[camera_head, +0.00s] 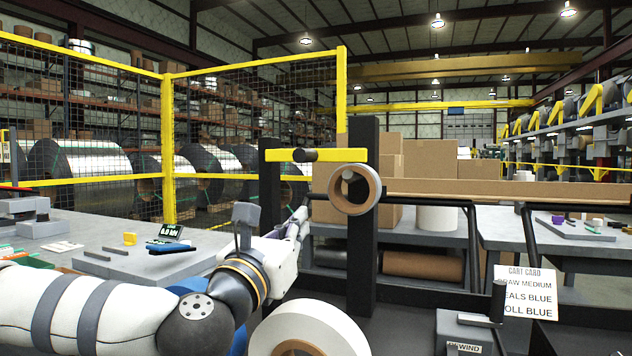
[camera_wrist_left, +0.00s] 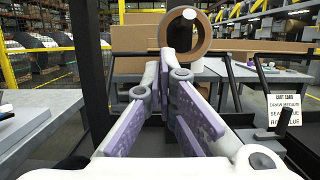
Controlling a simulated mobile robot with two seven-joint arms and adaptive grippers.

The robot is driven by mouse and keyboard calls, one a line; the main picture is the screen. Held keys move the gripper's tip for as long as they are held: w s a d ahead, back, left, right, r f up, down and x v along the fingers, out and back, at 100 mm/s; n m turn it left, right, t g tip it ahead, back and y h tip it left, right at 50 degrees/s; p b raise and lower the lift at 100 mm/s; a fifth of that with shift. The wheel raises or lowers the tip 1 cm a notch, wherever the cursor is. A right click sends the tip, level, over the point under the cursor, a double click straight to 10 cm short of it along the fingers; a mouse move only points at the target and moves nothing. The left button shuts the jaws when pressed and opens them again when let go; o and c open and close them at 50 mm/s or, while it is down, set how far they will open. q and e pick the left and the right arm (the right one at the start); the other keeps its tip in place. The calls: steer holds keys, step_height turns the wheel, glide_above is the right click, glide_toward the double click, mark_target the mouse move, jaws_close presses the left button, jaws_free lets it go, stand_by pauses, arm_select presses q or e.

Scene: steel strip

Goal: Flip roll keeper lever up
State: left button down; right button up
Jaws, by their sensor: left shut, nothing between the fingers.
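A yellow bar (camera_head: 316,155), which looks like the roll keeper lever, lies level across the top of dark posts, with a dark round knob near its middle. My left gripper (camera_head: 302,219) is below and left of the roll, apart from the bar. Its purple fingers (camera_wrist_left: 167,62) are shut and empty, pointing toward the roll. My right gripper is not in view.
A tall black post (camera_head: 363,245) stands right of my left gripper. A large white roll (camera_head: 308,330) is below it. A grey box with a dark lever (camera_head: 498,303) and a cart card (camera_head: 525,291) are at lower right. A grey table (camera_head: 100,260) with small items is at left.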

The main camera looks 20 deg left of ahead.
mark_target(306, 155)
arm_select(q)
steer(key=w+r+p, duration=0.2)
steer(key=w+r, duration=0.4)
steer(key=w, duration=0.2)
steer(key=shift+w+d+p, duration=0.15)
steer(key=shift+w+p, duration=0.15)
steer(key=shift+w, duration=0.05)
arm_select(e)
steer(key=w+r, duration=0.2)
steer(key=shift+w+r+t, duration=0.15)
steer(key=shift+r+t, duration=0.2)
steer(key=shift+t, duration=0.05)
arm_select(q)
steer(key=shift+d+r, duration=0.1)
steer(key=shift+r, duration=0.05)
steer(key=shift+r+n, duration=0.25)
steer(key=shift+n, duration=0.25)
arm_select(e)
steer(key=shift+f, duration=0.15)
